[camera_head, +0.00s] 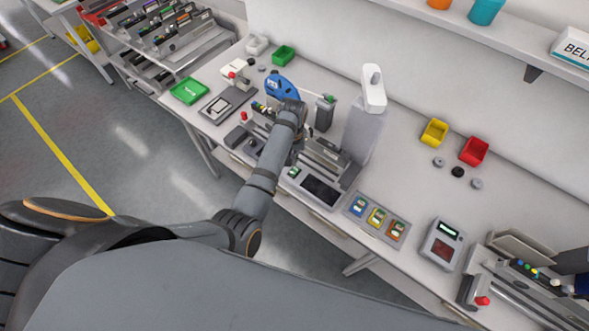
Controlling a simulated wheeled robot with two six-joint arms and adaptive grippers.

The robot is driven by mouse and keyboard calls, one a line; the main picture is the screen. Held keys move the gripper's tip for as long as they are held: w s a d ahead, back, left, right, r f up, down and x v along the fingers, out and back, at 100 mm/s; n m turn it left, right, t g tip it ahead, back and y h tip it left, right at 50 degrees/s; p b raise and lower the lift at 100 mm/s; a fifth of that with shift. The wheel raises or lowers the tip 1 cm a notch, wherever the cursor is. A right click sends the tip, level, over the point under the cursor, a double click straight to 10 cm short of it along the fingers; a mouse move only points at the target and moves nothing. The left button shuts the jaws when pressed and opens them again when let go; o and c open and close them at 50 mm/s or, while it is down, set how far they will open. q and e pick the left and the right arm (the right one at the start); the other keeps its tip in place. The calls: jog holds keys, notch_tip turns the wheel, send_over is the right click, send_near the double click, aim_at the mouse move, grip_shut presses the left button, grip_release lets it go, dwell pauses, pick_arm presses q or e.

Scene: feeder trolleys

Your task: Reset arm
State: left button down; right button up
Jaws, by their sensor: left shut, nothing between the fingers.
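My left arm reaches from the lower middle of the head view up over the workbench (405,205). Its wrist is above the splicing station at the left middle of the bench. My left gripper (297,152) is small and partly hidden by the wrist, and it appears shut with nothing in it. A blue reel-like part (281,88) is just behind the wrist. My right gripper is not in view.
A trolley (165,35) with several feeders stands at upper left. The bench carries a green tray (189,91), a yellow bin (434,132), a red bin (474,151), a white scanner stand (372,90) and a grey device (442,244). A shelf (450,18) runs above. Floor at left is open.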

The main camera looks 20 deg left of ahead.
pick_arm(q)
jog(key=s+a+r+m+t, duration=0.2)
jog(key=s+a+r, duration=0.25)
jog(key=s, duration=0.55)
jog(key=s+a+r+m+t, duration=0.1)
jog(key=s+a+r+t, duration=0.3)
jog(key=s, duration=0.6)
jog(key=s+a+f+g+b, duration=0.15)
jog(key=f+b, duration=0.25)
jog(key=f, duration=1.4)
jog(key=s+a+f+g+b, duration=0.15)
jog(key=f+b, duration=0.25)
jog(key=f, duration=1.5)
jog(key=s+a+f+g+b, duration=0.1)
jog(key=s+f+b, duration=0.4)
jog(key=s+f, duration=1.2)
notch_tip(320, 180, down, 2)
jog(key=shift+s+a+f+n+g+y, duration=0.1)
jog(key=shift+s+a+n+g+y, duration=0.1)
jog(key=shift+a+n+g+y, duration=0.15)
